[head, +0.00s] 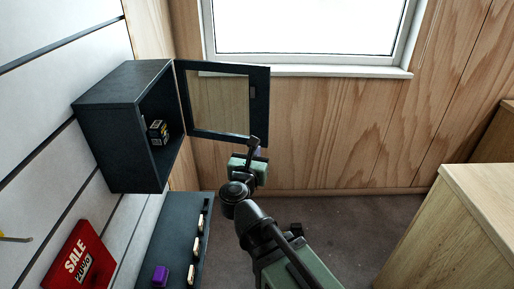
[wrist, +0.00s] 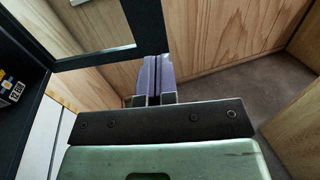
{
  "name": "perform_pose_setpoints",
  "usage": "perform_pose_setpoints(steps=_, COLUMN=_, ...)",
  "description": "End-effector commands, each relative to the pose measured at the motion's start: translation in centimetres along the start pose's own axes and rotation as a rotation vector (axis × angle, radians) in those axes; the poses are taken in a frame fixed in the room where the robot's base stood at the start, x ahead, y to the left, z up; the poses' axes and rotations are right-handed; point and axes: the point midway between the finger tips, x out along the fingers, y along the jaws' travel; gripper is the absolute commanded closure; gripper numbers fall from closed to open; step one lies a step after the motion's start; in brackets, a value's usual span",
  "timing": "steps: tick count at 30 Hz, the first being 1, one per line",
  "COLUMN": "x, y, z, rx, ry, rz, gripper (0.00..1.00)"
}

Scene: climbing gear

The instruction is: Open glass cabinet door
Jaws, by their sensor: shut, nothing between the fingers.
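The dark cabinet (head: 120,130) hangs on the slatted wall at the left. Its glass door (head: 222,100) stands swung wide open toward the window wall, hinged on the cabinet's far side. A small handle (head: 253,92) shows near the door's free edge. My gripper (head: 254,143) is at the lower free corner of the door in the head view; whether it touches the frame is unclear. In the wrist view the two fingers (wrist: 153,78) are together and empty, close beside the door's dark frame (wrist: 95,60).
A small black and yellow box (head: 158,131) sits inside the cabinet. Below is a dark shelf (head: 170,235) with several small items and a purple block (head: 160,275). A red sale sign (head: 78,260) is on the wall. A wooden counter (head: 480,200) stands at the right, with open floor between.

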Motion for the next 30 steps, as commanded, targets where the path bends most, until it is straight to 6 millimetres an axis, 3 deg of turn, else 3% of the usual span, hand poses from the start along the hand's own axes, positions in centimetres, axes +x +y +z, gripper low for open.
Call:
perform_pose_setpoints(steps=9, x=7.3, y=0.1, z=0.0, rx=-0.002, ry=0.000, rz=-0.002, gripper=1.00)
perform_pose_setpoints(steps=15, x=10.8, y=0.1, z=0.0, rx=-0.002, ry=0.000, rz=-0.001, gripper=1.00)
perform_pose_setpoints(steps=21, x=12.1, y=0.0, z=0.0, rx=-0.002, ry=0.000, rz=0.000, gripper=1.00)
perform_pose_setpoints(steps=30, x=12.1, y=-0.1, z=0.0, rx=-0.002, ry=0.000, rz=0.000, gripper=1.00)
